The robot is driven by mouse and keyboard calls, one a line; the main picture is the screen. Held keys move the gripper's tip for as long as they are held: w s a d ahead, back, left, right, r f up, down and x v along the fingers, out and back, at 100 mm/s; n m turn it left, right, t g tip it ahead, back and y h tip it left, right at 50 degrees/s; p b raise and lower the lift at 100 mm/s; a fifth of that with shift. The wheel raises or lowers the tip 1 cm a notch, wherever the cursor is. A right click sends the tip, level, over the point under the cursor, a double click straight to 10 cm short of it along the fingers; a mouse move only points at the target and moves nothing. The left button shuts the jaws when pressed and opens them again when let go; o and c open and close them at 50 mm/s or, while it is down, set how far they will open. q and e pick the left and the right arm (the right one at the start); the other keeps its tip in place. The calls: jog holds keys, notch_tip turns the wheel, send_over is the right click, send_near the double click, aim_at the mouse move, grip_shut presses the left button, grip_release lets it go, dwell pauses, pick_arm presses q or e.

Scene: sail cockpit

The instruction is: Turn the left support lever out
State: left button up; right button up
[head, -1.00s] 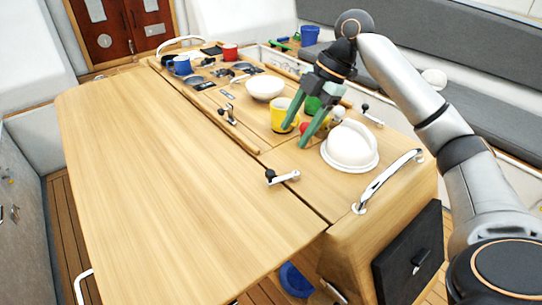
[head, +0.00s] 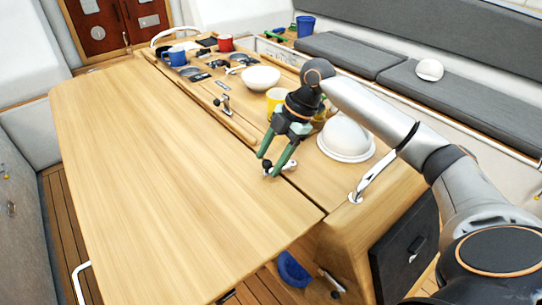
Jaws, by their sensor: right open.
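A small metal lever (head: 290,167) with a black knob sits by the seam between the table's left leaf and its middle part, near the front end. My right gripper (head: 267,165) is open, with its green fingers pointing down at the knob end of this lever. The fingers partly cover the knob, and I cannot tell whether they touch it. A second similar lever (head: 224,108) lies farther back along the seam. The picture does not settle which one is the left support lever. My left gripper is not in view.
The left leaf (head: 150,170) is bare. A white dome (head: 346,138), a yellow mug (head: 275,98) and a white bowl (head: 261,78) stand right of the seam, close to my right arm. A metal handrail (head: 378,178) is at the front right. Mugs stand farther back.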

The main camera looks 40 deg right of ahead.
grip_shut()
dwell(1.3)
